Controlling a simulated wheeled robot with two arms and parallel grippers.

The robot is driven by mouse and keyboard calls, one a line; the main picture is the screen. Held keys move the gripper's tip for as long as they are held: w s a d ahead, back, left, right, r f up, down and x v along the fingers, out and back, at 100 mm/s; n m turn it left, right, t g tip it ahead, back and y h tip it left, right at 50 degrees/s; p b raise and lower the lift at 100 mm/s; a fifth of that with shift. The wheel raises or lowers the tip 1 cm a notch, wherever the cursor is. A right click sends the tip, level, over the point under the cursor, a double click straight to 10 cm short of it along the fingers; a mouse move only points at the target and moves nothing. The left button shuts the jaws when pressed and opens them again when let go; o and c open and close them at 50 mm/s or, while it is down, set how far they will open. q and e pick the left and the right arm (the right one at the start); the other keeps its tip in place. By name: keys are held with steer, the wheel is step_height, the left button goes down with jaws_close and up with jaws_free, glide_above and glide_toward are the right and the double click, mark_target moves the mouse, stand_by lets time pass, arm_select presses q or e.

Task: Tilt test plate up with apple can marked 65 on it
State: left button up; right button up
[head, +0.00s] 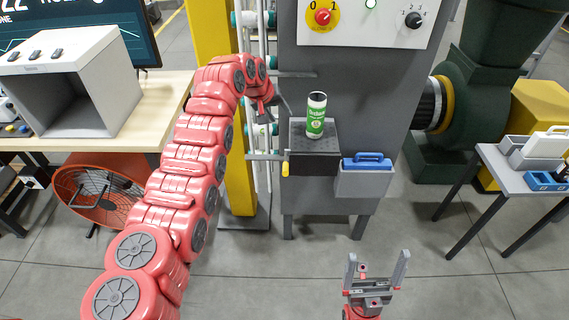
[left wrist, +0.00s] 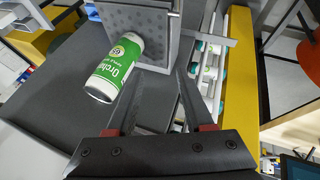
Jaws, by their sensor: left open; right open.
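A green and white can (head: 316,115) stands upright on the dark test plate (head: 328,145) of the grey machine. The plate shows there as a perforated grey panel (left wrist: 150,20). The plate is level. My left gripper (head: 281,103) is beside the plate, to the left of the can, open and empty. In the left wrist view its fingers (left wrist: 160,85) are apart, with the can outside them. My right gripper (head: 378,268) is open and empty in front, low.
A lever with a yellow grip (head: 285,163) sticks out left of the plate's front. A grey bin with a blue-handled item (head: 367,161) hangs at its right. A yellow post (head: 238,170) and pipes stand close behind my left arm. The floor in front is clear.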

mark_target(285, 167)
arm_select(q)
steer(key=s+a+r+g+y, duration=0.15)
steer(key=s+r+g, duration=0.5)
steer(key=s, duration=0.65)
steer(key=shift+m+t, duration=0.4)
steer(key=shift+t, duration=0.25)
steer(key=p+x, duration=0.6)
steer(key=x, duration=0.9)
steer(key=shift+w+d+f, duration=0.1)
steer(key=shift+w+f, duration=0.05)
steer(key=shift+f+p, duration=0.3)
steer(key=shift+f, duration=0.15)
steer(key=shift+c, duration=0.2)
jaws_close()
